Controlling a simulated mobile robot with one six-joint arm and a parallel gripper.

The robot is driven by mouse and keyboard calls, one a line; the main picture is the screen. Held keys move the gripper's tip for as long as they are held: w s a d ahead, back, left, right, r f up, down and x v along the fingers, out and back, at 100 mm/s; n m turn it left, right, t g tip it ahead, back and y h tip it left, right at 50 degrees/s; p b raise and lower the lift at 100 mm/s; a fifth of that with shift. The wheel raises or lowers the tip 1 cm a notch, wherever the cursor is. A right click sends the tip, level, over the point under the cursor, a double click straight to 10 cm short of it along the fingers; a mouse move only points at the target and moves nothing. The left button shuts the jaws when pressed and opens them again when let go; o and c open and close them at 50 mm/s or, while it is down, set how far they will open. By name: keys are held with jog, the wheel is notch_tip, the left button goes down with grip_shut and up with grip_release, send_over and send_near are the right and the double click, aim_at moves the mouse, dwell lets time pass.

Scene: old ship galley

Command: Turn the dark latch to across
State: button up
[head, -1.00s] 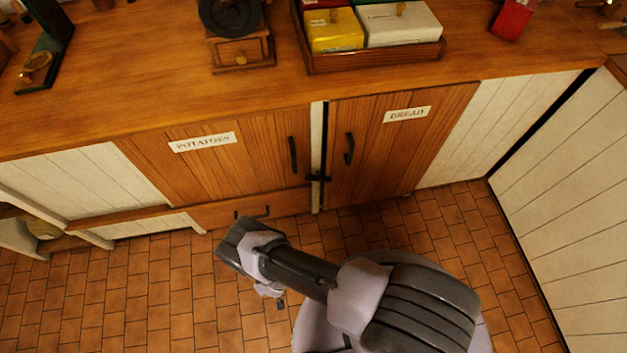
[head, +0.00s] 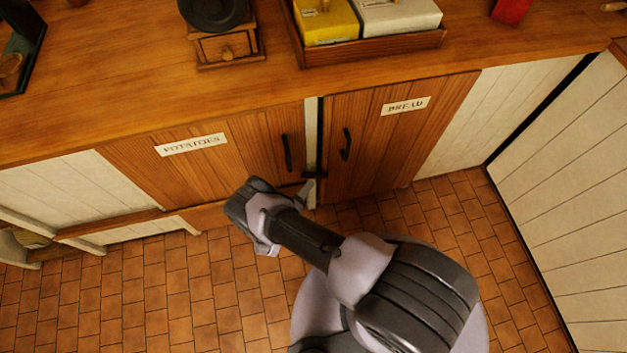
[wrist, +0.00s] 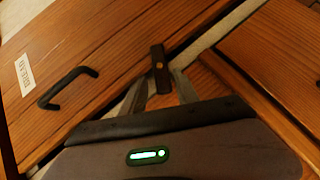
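The dark latch (head: 315,175) sits at the gap between the POTATOES door (head: 205,160) and the BREAD door (head: 395,140), low on the cupboard front. In the wrist view the latch (wrist: 159,70) is a short dark bar with a brass-coloured pivot, lying at a steep angle to the pale strip between the doors. My gripper (head: 308,190) is at the latch, partly hidden by its own body in the head view. In the wrist view my gripper (wrist: 161,82) is open, one finger on each side of the latch's near end. Contact cannot be told.
Dark handles stand out on the POTATOES door (head: 286,152) and the BREAD door (head: 346,144). The wooden counter (head: 130,90) above carries a grinder (head: 225,45) and a tray of boxes (head: 375,50). A white panelled wall (head: 570,200) bounds the right. The tiled floor (head: 150,290) is clear.

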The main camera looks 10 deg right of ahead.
aim_at(314, 177)
jog(key=b+x, duration=0.2)
jog(key=x, duration=0.5)
